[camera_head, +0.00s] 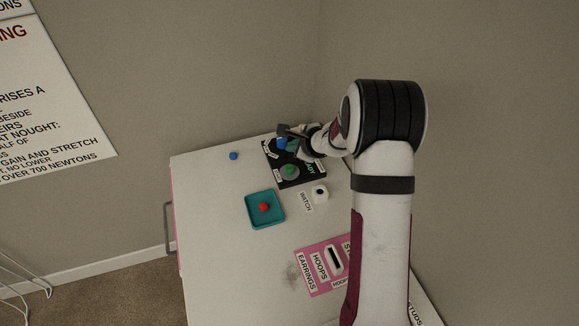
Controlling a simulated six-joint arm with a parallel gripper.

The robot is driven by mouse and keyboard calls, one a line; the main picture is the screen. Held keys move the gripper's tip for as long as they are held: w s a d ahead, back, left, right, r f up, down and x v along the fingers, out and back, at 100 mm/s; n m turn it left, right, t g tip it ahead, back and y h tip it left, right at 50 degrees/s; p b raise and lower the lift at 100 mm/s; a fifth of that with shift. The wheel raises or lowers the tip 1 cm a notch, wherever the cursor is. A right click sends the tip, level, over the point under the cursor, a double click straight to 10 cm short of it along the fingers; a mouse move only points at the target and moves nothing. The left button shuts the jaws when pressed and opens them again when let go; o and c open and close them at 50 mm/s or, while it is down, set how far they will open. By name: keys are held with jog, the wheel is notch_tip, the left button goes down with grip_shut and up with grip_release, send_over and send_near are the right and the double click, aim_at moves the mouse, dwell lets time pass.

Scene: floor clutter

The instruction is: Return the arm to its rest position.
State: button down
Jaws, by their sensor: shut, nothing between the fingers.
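My arm (383,220) rises on the right side of the view, bends at a dark joint and reaches left over the white cabinet top. My gripper (283,136) is at the far end of the cabinet, over the back of a black panel (286,181). It is shut and empty, close to a blue object (281,144); I cannot tell whether they touch. The fingertips are small and partly hidden by the wrist.
A green knob (289,170) sits on the black panel. A blue ball (233,156), a white watch stand (320,193) and a pink labelled board (312,283) are nearby. Walls (240,60) stand behind and right.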

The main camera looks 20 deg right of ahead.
jog(key=s+a+r+n+y, duration=0.3)
jog(key=s+a+r+n, duration=0.2)
jog(key=a+r, duration=0.35)
jog(key=s+a+r+n+g+y, duration=0.1)
jog(key=s+a+r+n+g, duration=0.1)
jog(key=s+a+n, duration=0.4)
jog(key=s+a+r+n+g+y, duration=0.1)
jog(key=s+a+r+g, duration=0.2)
jog(key=s, duration=0.5)
jog(key=s+d+f+n+g+h, duration=0.1)
jog(key=s+n+g+h, duration=0.1)
jog(key=s, duration=0.9)
jog(key=s+d+f+n+g+h, duration=0.1)
jog(key=s+n, duration=0.4)
jog(key=s, duration=0.6)
jog(key=shift+d+f+g+h, duration=0.25)
jog(key=shift+d+g+h, duration=0.35)
jog(key=shift+h, duration=0.5)
jog(key=c, duration=1.5)
grip_release()
jog(key=shift+c, duration=0.2)
